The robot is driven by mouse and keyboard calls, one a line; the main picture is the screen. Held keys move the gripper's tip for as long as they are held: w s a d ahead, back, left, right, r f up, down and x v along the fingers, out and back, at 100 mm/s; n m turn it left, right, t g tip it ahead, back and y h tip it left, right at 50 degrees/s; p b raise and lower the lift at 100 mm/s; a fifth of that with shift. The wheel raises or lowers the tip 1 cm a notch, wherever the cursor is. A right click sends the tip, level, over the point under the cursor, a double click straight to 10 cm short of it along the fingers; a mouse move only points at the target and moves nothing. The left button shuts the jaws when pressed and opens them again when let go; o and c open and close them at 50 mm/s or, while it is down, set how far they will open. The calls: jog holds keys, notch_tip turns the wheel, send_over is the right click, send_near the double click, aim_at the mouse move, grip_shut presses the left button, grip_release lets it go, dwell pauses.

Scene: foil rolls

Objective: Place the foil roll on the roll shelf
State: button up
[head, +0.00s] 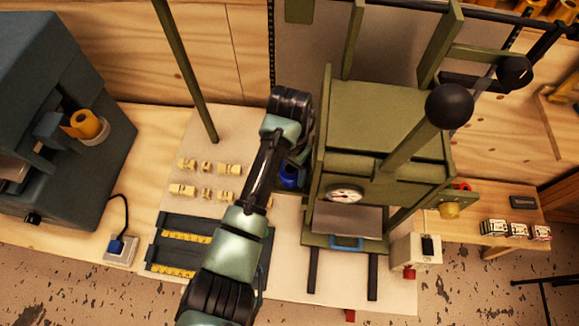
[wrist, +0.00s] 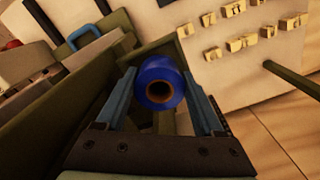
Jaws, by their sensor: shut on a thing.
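The blue foil roll (wrist: 160,84) is held between the two blue fingers of my gripper (wrist: 163,92) in the wrist view, with its dark, brown-rimmed core facing the camera. In the head view only a bit of blue roll (head: 289,177) shows, beside the left side of the green press (head: 385,120). My arm hides most of my gripper there. Several orange-yellow rolls (head: 538,8) are cut off at the top right corner; I cannot tell whether they stand on the roll shelf.
The press's lever with black knobs (head: 449,105) rises on the right. Brass type pieces (head: 207,167) and a dark tray (head: 167,250) lie left of my arm. A grey machine (head: 60,120) with a yellow roll stands far left. A thin green post (head: 185,70) stands behind the type.

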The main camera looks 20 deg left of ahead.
aim_at(289, 169)
jog(key=shift+f, duration=0.15)
jog(key=o, duration=1.2)
jog(key=shift+r+p, duration=0.95)
jog(key=shift+r, duration=5.3)
jog(key=shift+f, duration=0.1)
